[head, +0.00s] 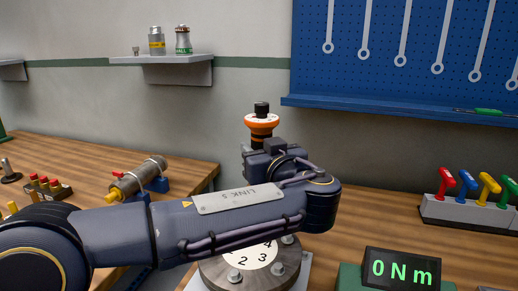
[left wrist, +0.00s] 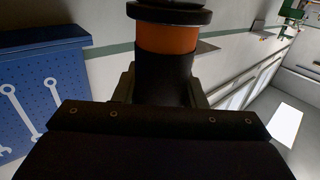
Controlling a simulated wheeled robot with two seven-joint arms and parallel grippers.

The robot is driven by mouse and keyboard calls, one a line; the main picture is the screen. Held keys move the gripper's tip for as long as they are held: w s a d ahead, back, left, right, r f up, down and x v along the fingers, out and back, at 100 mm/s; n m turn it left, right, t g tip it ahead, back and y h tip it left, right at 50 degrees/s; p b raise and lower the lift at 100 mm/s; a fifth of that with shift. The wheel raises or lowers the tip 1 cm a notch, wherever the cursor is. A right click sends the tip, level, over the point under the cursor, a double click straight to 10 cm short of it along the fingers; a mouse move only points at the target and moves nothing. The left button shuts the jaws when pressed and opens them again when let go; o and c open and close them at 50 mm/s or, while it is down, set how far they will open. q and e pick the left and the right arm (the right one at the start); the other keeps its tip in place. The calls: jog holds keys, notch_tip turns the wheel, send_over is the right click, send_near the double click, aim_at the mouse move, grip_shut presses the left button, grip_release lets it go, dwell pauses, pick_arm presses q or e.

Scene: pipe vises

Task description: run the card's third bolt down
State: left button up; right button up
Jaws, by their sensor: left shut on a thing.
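My left gripper (head: 262,148) is shut on an upright tool with an orange collar and black top (head: 261,122). In the left wrist view the tool's black body and orange band (left wrist: 168,40) stand between the fingers. My left arm reaches across the head view, in front of a round grey flange (head: 222,277). The flange carries a white numbered card (head: 240,262) showing 2, 3 and 4, with bolt heads (head: 278,268) around it. The arm hides the flange's far part. The tool's lower end is hidden. My right gripper is out of view.
A display (head: 402,268) reading 0 N m stands right of the flange. A rack of coloured-handled tools (head: 465,208) is at the right. A clamped cylinder (head: 138,178) and red-topped pieces (head: 45,188) lie on the left bench. A shelf (head: 162,60) and wrench pegboard (head: 400,85) are behind.

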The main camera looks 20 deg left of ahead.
pick_arm(q)
jog(key=shift+f+b, duration=0.35)
jog(key=shift+b, duration=0.2)
dwell(1.0)
jog(key=shift+r, duration=0.1)
